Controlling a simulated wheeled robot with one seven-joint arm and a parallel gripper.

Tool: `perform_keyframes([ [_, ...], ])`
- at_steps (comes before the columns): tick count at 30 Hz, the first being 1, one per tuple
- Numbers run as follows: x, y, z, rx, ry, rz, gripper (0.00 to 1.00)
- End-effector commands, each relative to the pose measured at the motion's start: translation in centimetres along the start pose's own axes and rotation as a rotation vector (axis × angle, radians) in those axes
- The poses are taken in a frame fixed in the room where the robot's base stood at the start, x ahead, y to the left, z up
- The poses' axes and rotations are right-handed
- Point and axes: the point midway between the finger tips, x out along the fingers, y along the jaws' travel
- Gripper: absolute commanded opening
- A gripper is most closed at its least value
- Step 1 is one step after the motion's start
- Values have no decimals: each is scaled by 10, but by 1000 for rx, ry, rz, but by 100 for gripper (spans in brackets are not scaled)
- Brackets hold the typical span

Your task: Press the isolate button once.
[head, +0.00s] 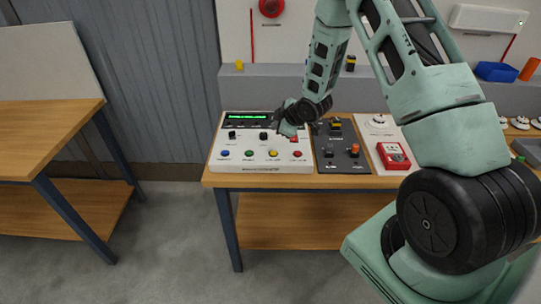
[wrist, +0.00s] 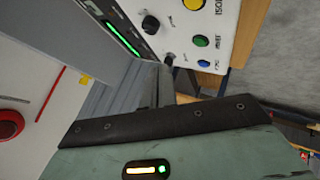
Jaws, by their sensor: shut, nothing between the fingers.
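The white control panel (head: 262,165) lies on the workbench with a row of blue, green, yellow and red buttons along its front. The yellow button (head: 273,153) also shows at the top of the wrist view (wrist: 191,4), beside a partly cut-off label beginning "ISOL". The green button (wrist: 201,41) and blue button (wrist: 203,63) are next to it. My gripper (head: 287,128) is shut and empty, over the panel's back right part, behind the button row. The fingertips are small and hard to make out, so I cannot tell their height above the panel.
The panel has a lit green display (head: 247,116) and black knobs. A dark switch panel (head: 342,163) stands right of it, then a red box (head: 393,155). A grey ledge (head: 235,79) runs behind. Another wooden table (head: 45,140) is at left, with clear floor between.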

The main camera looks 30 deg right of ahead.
Motion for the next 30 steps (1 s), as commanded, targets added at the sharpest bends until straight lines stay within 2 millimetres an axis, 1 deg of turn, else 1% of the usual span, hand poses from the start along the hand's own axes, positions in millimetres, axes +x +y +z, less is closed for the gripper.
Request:
perform_keyframes([
  [8,1,-1,0,1,0,-1,0],
  [14,7,-6,4,2,0,-2,0],
  [20,22,-17,15,3,0,-1,0],
  [30,55,-41,39,1,0,-1,0],
])
